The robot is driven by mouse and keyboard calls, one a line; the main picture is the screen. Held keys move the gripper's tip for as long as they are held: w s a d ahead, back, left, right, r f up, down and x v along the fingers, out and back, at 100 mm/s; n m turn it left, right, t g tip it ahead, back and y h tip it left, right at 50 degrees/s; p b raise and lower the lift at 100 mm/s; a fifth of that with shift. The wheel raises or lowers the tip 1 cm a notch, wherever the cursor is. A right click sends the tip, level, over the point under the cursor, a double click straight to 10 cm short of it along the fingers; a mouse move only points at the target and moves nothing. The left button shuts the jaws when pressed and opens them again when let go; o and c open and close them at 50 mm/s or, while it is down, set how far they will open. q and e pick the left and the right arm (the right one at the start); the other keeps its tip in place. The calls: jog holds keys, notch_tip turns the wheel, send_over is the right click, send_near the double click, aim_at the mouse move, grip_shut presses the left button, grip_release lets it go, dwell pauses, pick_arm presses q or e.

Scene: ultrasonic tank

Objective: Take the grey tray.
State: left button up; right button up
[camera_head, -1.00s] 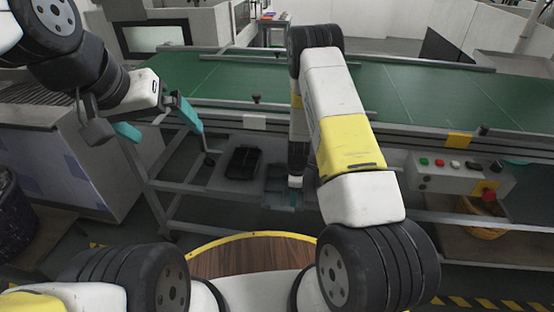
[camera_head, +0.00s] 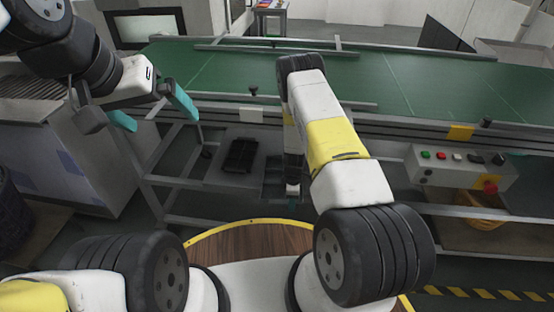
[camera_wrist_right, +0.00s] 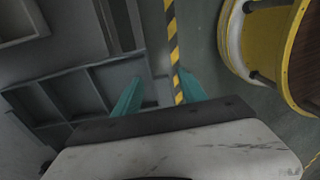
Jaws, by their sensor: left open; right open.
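The grey tray (camera_wrist_right: 85,92), with divided compartments, sits on the lower shelf under the conveyor. In the head view, part of the tray (camera_head: 275,170) shows beside my right forearm, which hides the rest. My right gripper (camera_wrist_right: 160,92) is open at the tray's near end. In the wrist view, one teal finger overlaps the end compartment and the other lies outside over the floor stripe; I cannot tell how far above the rim they are. My left gripper (camera_head: 154,110) is open and empty, near the conveyor frame's left end.
A black divided tray (camera_head: 240,156) lies on the shelf just left of the grey one. The green conveyor (camera_head: 350,80) and its metal frame stand above the shelf. A control box (camera_head: 455,172) with buttons hangs at the right. A round wooden-topped platform (camera_head: 250,240) is in front.

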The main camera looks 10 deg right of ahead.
grip_shut()
jog(key=shift+r, duration=0.1)
dwell(0.3)
